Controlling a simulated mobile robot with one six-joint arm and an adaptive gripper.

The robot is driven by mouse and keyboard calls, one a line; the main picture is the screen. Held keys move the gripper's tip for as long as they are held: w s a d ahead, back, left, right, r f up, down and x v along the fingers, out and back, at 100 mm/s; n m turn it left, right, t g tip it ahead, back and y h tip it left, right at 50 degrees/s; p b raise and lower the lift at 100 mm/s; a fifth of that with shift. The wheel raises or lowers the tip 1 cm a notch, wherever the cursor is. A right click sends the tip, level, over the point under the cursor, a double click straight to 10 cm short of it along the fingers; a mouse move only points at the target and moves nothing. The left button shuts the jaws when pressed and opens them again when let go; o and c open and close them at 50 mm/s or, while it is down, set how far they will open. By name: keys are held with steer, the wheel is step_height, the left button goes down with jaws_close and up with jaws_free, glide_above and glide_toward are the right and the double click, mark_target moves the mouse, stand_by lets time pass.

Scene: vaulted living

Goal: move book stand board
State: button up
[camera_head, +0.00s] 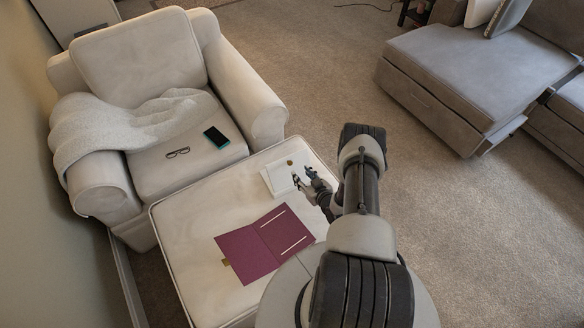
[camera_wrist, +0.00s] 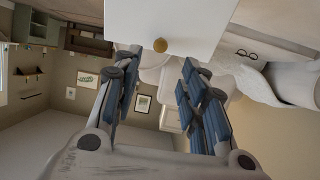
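The white book stand board (camera_head: 279,180) is at the far right part of the cream ottoman (camera_head: 196,224), near the armchair seat. A small gold knob (camera_head: 290,162) shows by its far edge. In the wrist view, the board (camera_wrist: 180,15) fills the top middle, with the round gold knob (camera_wrist: 161,46) at its lower edge. My gripper (camera_head: 302,176) is beside the board's right side in the head view. In the wrist view, its two blue-padded fingers (camera_wrist: 160,75) are apart with nothing between them. I cannot tell whether they touch the board.
An open purple folder or book (camera_head: 250,252) lies on the ottoman, nearer than the board. The cream armchair (camera_head: 140,62) behind holds a knitted blanket (camera_head: 118,128), glasses (camera_head: 178,153) and a phone (camera_head: 216,137). A grey sofa (camera_head: 470,75) stands at right. Carpet between is clear.

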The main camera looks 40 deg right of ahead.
mark_target(290, 163)
steer(key=b+x, duration=0.3)
steer(key=x, duration=0.6)
steer(key=shift+w+f, duration=0.1)
steer(key=shift+w, duration=0.1)
steer(key=shift+c, duration=0.3)
jaws_close()
